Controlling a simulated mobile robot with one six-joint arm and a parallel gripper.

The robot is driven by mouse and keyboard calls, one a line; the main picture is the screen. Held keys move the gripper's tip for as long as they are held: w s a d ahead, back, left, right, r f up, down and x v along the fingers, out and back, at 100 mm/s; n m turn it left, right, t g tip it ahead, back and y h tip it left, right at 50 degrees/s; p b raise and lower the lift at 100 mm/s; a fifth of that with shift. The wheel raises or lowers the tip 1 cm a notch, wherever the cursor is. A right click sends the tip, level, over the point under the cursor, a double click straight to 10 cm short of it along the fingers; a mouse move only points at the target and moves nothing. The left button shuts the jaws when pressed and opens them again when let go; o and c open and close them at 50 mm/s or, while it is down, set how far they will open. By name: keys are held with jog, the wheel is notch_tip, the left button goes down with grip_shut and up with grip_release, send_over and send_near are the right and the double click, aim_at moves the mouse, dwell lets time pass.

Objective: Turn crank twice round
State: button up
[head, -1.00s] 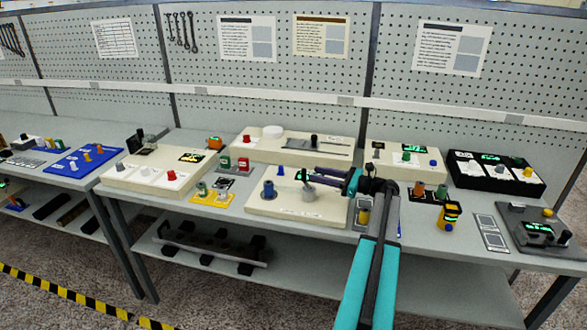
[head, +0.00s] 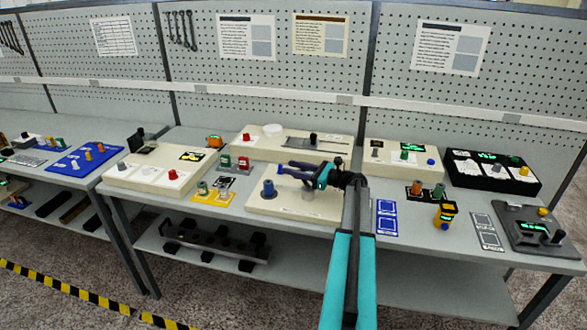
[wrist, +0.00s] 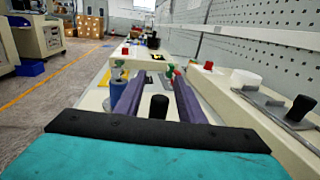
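The cream box (head: 255,205) in the middle front of the bench bears a blue post (head: 268,188) and a grey cylinder (head: 308,193). My gripper (head: 284,167) reaches leftward over this box, above the grey cylinder. In the wrist view its two purple fingers (wrist: 160,85) are apart. An upright black knob (wrist: 158,107), seemingly the crank's handle, stands between them with a visible gap on either side. The blue post shows beside the left finger (wrist: 118,97). The crank's arm is hidden, and the fingers cover the knob in the head view.
A longer cream box with a white disc (head: 273,130) and a black slider knob (head: 313,138) lies just behind. Green and red knobs (head: 226,160) stand to the left. Blue-framed cards (head: 387,218) and a yellow device (head: 445,214) lie to the right.

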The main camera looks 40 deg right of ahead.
grip_shut()
jog(key=shift+d+h, duration=0.1)
jog(key=shift+h, duration=0.2)
